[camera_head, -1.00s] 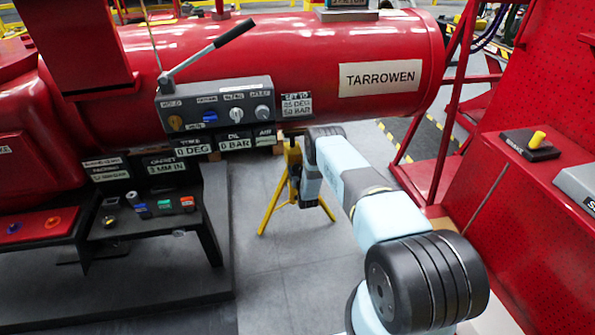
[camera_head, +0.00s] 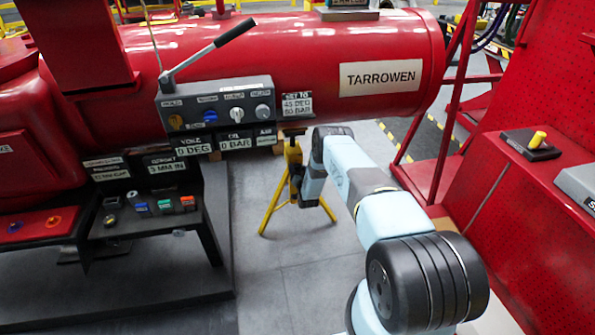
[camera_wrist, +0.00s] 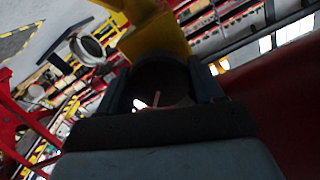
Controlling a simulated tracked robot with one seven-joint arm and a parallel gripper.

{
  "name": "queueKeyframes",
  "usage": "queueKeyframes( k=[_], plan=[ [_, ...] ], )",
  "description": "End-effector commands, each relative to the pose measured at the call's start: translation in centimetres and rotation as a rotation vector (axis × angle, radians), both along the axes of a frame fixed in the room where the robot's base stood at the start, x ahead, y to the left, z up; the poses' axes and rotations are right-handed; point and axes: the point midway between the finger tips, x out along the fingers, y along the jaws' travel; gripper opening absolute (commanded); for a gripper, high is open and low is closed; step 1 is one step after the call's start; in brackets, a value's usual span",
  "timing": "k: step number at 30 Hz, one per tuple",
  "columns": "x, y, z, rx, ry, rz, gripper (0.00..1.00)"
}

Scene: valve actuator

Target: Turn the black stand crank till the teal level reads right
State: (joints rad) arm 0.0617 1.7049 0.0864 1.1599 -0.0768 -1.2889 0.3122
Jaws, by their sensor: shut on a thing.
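A yellow tripod stand (camera_head: 292,155) stands on the floor under the right part of the red cylinder. My gripper (camera_wrist: 160,88) is at its upper part, with dark fingers on both sides of a dark round piece, the black stand crank (camera_wrist: 160,76), just below a yellow part of the stand (camera_wrist: 155,40). The gripper is shut on the crank. In the head view my wrist and the stand mostly hide the fingers and crank. A sign headed OFFSET (camera_head: 168,164) reads 3 MM IN. I cannot make out a teal level in either view.
The red cylinder (camera_head: 290,60) is above the stand. A grey control box (camera_head: 218,104) with a long lever (camera_head: 208,47) is left of it. A black bench (camera_head: 150,222) with small knobs stands at lower left. A red panelled structure (camera_head: 540,180) is on the right. Grey floor (camera_head: 290,280) is clear in front.

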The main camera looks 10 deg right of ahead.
Motion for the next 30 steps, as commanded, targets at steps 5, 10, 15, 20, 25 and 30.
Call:
queueKeyframes(
  k=[5,10,15,20,25,30],
  plan=[
    [0.02,-0.3,0.0,0.167,-0.001,-0.004,0.36],
    [0.01,-0.4,-0.06,0.329,0.0,-0.005,0.36],
    [-0.02,-0.56,-0.16,0.491,-0.001,-0.006,0.36],
    [-0.03,-0.66,-0.22,0.644,-0.002,-0.008,0.36],
    [-0.03,-0.8,-0.27,0.804,-0.002,-0.008,0.36],
    [-0.07,-0.9,-0.42,0.966,-0.002,-0.011,0.36]
  ],
)
